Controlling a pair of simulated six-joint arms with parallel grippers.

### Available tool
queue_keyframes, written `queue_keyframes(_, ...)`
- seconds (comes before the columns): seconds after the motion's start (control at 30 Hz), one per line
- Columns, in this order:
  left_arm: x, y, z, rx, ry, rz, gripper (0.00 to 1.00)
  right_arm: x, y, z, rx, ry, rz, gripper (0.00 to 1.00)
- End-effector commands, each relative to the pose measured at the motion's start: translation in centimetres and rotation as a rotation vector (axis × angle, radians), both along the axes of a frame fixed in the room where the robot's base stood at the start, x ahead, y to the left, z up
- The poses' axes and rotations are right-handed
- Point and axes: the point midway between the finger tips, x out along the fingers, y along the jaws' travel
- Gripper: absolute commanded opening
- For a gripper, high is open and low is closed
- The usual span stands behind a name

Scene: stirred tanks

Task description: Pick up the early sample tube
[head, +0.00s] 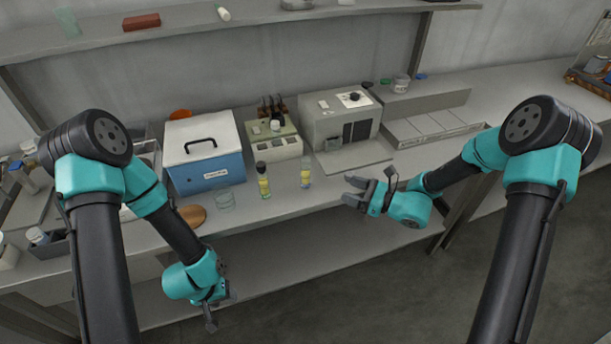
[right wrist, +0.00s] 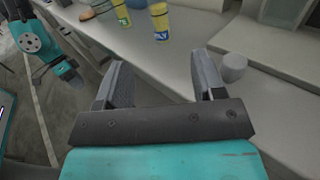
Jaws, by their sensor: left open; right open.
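Two small labelled tubes stand upright near the bench's front edge: a dark-capped one with a yellow label (head: 264,182) and a paler one with a yellow and blue label (head: 305,174). My left gripper (head: 211,318) hangs low in front of the bench, away from both tubes.
Behind the tubes stand a blue and white box (head: 205,152), a small beige device (head: 273,140) and a grey instrument (head: 340,115). A small pale cylinder (right wrist: 233,67) stands beyond my right fingers.

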Motion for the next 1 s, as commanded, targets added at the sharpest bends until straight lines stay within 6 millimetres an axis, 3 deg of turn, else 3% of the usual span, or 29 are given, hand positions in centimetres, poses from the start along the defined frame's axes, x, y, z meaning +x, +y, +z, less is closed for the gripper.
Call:
queue_keyframes(0.6, 0.0, 0.0, 0.0, 0.000, 0.000, 0.000, 0.54, 4.7, 8.8, 0.0, -0.001, 0.000, 0.004, 0.63)
queue_keyframes(0.77, 0.0, 0.0, 0.0, 0.000, 0.000, 0.000, 0.54, 5.4, 10.0, 0.0, -0.002, 0.001, 0.002, 0.63)
queue_keyframes(1.0, 0.0, 0.0, 0.0, 0.000, 0.000, 0.000, 0.54, 5.5, 10.1, 0.0, -0.002, 0.001, 0.001, 0.63)
